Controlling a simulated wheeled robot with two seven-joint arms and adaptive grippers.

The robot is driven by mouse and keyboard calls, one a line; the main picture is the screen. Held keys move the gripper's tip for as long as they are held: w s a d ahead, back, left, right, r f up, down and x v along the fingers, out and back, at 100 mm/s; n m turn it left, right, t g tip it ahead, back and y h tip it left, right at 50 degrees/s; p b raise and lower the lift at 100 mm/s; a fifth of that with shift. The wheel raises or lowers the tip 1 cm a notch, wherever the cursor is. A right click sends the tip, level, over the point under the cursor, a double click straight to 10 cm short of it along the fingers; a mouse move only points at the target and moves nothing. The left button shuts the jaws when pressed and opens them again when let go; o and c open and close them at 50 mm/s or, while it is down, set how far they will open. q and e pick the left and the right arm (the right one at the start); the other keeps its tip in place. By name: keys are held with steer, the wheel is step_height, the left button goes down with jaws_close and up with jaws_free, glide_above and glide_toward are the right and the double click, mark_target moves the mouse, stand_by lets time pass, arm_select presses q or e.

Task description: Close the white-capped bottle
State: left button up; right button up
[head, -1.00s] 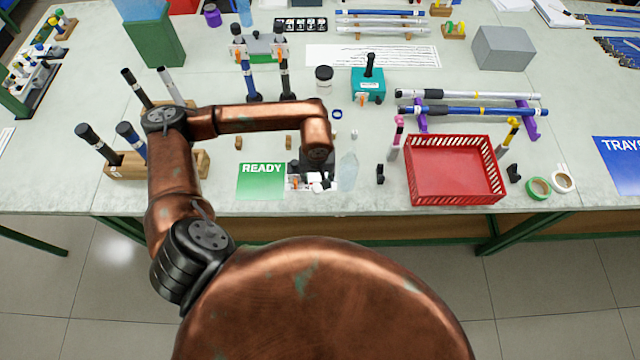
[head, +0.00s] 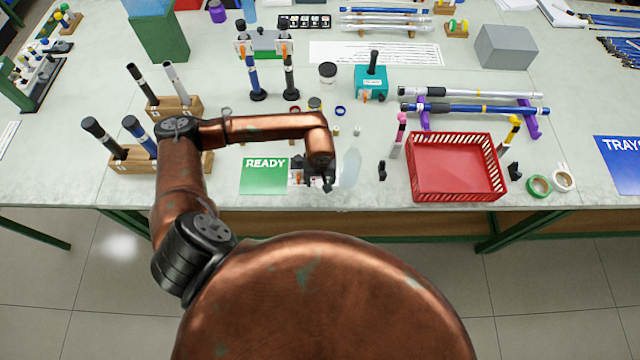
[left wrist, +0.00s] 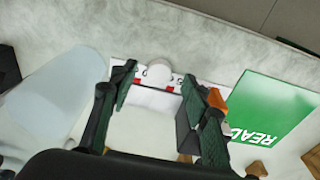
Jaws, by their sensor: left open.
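My left gripper (head: 322,184) is low over the front of the table, beside the green READY mat (head: 265,176). Its fingers are apart in the left wrist view (left wrist: 155,105). Between them shows a pale block-like shape (left wrist: 140,132), and beyond it a small white rounded piece (left wrist: 158,70) on a white card with red marks (left wrist: 122,75). I cannot tell whether either piece is a cap, or whether the fingers touch them. A translucent bottle (head: 351,165) is just right of the gripper; it shows large at left in the left wrist view (left wrist: 50,85). My right gripper is out of view.
A red basket (head: 455,195) stands to the right, with a small black clip (head: 382,171) between it and the bottle. A teal box (head: 371,83) and a dark-lidded jar (head: 327,74) stand behind. Wooden holders with rods (head: 160,160) are at left. The table's front edge is close.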

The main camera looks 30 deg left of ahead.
arm_select(q)
steer(key=shift+w+f, duration=0.15)
steer(key=shift+f, duration=0.55)
steer(key=c, duration=0.8)
